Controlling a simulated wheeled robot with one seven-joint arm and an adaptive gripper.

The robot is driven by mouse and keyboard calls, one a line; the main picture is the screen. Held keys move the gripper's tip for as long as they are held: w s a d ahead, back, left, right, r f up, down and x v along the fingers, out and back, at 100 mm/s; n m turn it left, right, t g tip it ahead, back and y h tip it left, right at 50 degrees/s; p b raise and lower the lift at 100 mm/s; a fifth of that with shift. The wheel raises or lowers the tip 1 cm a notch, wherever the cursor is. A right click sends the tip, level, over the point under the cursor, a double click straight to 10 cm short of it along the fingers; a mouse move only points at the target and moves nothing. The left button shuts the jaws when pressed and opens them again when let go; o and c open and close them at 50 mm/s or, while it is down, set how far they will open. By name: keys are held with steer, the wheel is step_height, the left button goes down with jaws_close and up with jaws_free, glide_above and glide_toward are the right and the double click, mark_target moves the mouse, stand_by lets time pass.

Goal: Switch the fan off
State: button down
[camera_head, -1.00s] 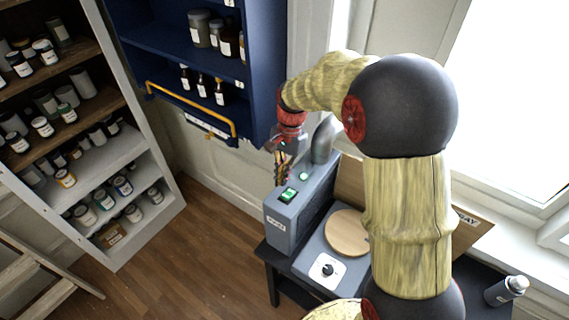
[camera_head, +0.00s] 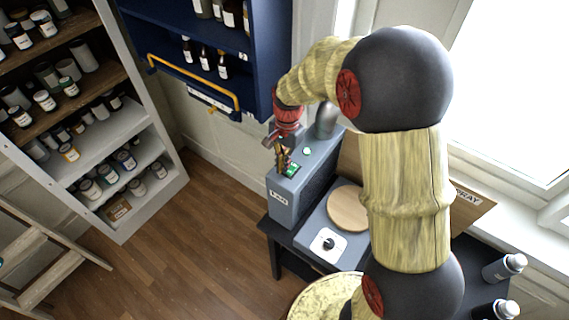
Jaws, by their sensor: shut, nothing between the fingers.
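The fan unit (camera_head: 287,207) is a blue-grey box with a label on its front, standing on the dark table. A green rocker switch (camera_head: 291,170) sits on its top near the front edge, with a small round green light (camera_head: 307,151) behind it. My gripper (camera_head: 283,168) is shut and empty, pointing down at the switch. Its fingertips are at the switch's left side and partly cover it. I cannot tell whether they touch it, nor which way the rocker is tipped.
A grey device with a round wooden plate (camera_head: 348,208) and a black knob (camera_head: 328,244) is right of the fan unit. Bottles (camera_head: 504,267) stand at the table's right. A blue cabinet with a yellow rail (camera_head: 190,80) hangs behind. Shelves of jars (camera_head: 100,150) stand left.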

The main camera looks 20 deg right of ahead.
steer(key=shift+s+a+f+b, duration=0.3)
steer(key=shift+s+a+f, duration=0.1)
steer(key=shift+f, duration=0.15)
steer(key=shift+s, duration=0.1)
steer(key=shift+f, duration=0.2)
steer(key=shift+d, duration=0.15)
steer(key=shift+w+d+r+p, duration=0.4)
steer(key=shift+r+p, duration=0.05)
steer(key=shift+r, duration=0.05)
steer(key=s+a+r+p, duration=0.1)
steer(key=s+a+r, duration=0.1)
steer(key=r, duration=1.1)
steer(key=shift+a+r, duration=0.3)
steer(key=shift+a, duration=0.2)
